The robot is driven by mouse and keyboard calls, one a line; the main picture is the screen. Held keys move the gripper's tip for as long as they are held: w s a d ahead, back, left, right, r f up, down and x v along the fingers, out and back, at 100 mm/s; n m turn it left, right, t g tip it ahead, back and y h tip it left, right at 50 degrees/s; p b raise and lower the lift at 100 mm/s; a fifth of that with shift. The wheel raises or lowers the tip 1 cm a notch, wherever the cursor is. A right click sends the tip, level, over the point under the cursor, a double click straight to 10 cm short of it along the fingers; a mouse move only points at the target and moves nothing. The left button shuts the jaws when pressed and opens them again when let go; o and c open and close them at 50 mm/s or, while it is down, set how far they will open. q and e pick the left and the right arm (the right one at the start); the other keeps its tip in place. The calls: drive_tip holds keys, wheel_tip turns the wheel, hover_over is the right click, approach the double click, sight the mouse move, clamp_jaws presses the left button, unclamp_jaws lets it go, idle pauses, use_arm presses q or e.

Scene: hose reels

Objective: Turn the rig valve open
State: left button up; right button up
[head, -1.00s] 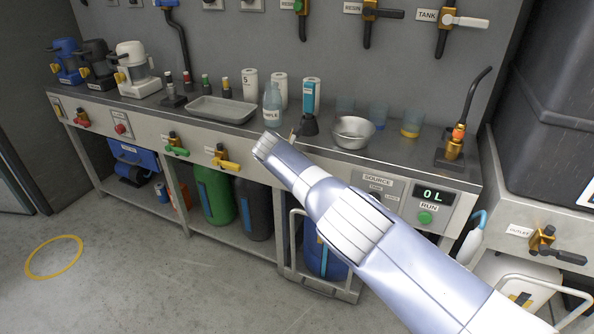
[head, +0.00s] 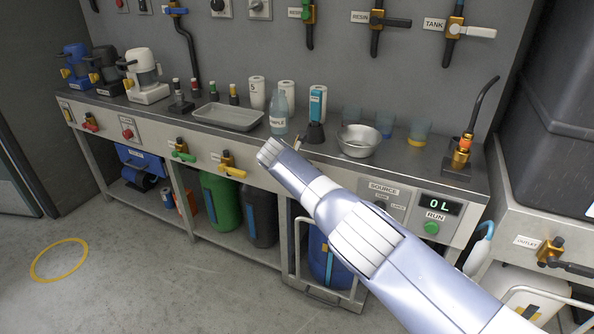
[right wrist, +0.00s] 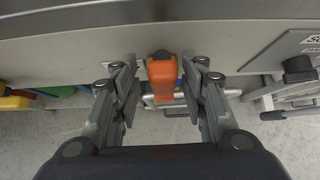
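An orange valve handle (right wrist: 162,80) sticks out from the bench front in the right wrist view. Its label does not show, so I cannot read whether it is the rig valve. My right gripper (right wrist: 162,70) is open, with one finger on each side of the handle and a visible gap to each. In the head view my right arm reaches in from the lower right to the bench front and hides this handle and the gripper's fingers. My left gripper is not in view.
Yellow (head: 232,168), green (head: 182,153) and red (head: 91,124) valves line the bench front. A SOURCE panel (head: 384,189), a display reading 0L (head: 440,204) and a green RUN button (head: 431,228) sit right. A metal bowl (head: 358,141) and tray (head: 228,117) stand on top.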

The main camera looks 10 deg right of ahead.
drive_tip(key=v, duration=1.1)
drive_tip(key=shift+s, duration=0.2)
drive_tip(key=shift+r, duration=0.1)
